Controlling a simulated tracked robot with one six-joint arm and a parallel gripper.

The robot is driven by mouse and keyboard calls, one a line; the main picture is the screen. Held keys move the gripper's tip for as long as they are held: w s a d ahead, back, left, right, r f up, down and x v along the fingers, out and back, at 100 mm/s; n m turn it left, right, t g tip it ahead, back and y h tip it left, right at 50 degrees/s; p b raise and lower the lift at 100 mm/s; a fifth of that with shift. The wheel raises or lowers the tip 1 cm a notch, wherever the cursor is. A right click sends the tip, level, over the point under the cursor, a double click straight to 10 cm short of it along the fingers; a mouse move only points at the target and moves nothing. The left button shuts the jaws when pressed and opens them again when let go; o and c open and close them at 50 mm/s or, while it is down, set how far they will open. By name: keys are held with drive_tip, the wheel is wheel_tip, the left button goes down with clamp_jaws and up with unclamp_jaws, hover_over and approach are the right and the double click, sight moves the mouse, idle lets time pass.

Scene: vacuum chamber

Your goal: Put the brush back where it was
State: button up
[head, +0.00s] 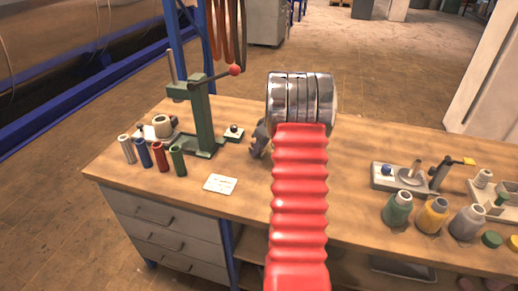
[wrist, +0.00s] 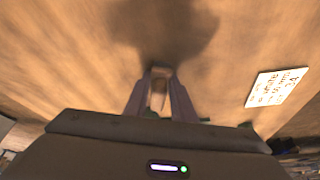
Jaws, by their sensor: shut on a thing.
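My gripper (wrist: 158,75) is shut on a small tan piece (wrist: 158,100) in the wrist view, which I take to be the brush. Only a short part of it shows between the two fingers; the rest is hidden by the fingers and gripper body. In the head view a grey part of my gripper (head: 260,138) shows just left of my red arm, over the middle of the wooden bench (head: 255,205). The arm hides the rest of the gripper, and the brush cannot be made out there. A dark shadow lies on the wood beyond the fingertips.
A white card (head: 220,184) lies left of my arm, also in the wrist view (wrist: 278,87). A green press (head: 203,115) and several coloured cylinders (head: 161,156) stand at left. A small fixture (head: 408,178), bottles (head: 433,214) and a tray (head: 490,190) are at right.

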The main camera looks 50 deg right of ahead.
drive_tip(key=o, duration=1)
drive_tip(key=v, duration=1.2)
drive_tip(key=shift+r, duration=0.1)
